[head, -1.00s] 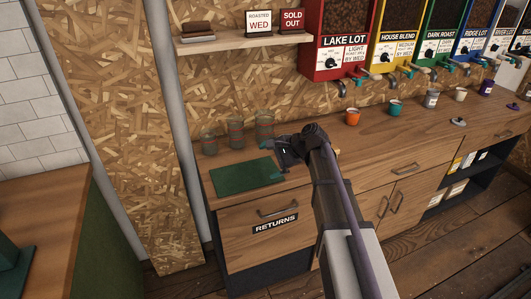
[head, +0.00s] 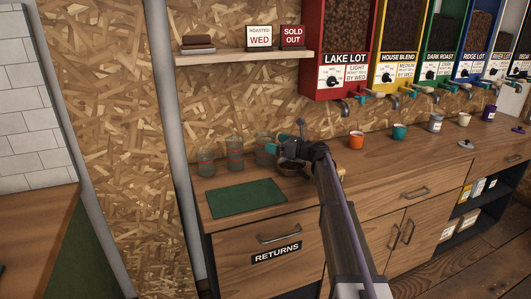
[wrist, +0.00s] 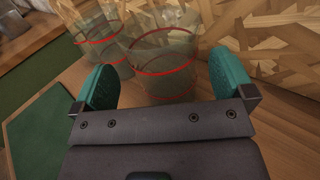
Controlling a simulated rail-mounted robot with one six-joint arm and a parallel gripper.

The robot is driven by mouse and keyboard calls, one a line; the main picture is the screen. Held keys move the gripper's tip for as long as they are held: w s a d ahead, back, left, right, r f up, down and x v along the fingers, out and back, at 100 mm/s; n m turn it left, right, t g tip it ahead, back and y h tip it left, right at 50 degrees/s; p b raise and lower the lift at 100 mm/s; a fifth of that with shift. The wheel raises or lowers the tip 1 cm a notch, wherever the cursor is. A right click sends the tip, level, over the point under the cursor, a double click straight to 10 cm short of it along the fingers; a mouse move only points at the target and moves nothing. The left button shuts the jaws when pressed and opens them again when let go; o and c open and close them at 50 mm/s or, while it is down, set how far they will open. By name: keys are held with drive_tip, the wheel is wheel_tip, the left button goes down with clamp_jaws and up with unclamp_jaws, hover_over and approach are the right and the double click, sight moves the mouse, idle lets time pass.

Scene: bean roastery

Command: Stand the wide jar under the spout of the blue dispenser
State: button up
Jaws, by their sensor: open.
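Several clear glass jars with red bands stand at the counter's left back: a left jar (head: 206,163), a middle jar (head: 235,153) and a right jar (head: 264,150). My gripper (wrist: 161,75) is open and empty. In the wrist view, the nearest jar (wrist: 163,62) is centred beyond and between the teal fingers, and looks broad. I cannot tell surely which jar is the wide one. The blue dispenser (head: 482,32), labelled Ridge Lot, hangs at the right; a white cup (head: 464,119) stands on the counter below it.
A green mat (head: 245,197) lies in front of the jars. An orange cup (head: 356,140), teal cup (head: 399,131), grey canister (head: 436,122) and purple cup (head: 488,113) line the counter. A grey lid (head: 466,143) lies before them. A shelf (head: 245,57) hangs above the jars.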

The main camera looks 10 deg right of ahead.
sight(267, 140)
drive_tip(key=x, duration=0.5)
drive_tip(key=shift+d, duration=0.1)
drive_tip(key=shift+c, duration=0.4)
drive_tip(key=c, duration=0.7)
wheel_tip(267, 140, up, 10)
drive_tip(key=p, duration=1)
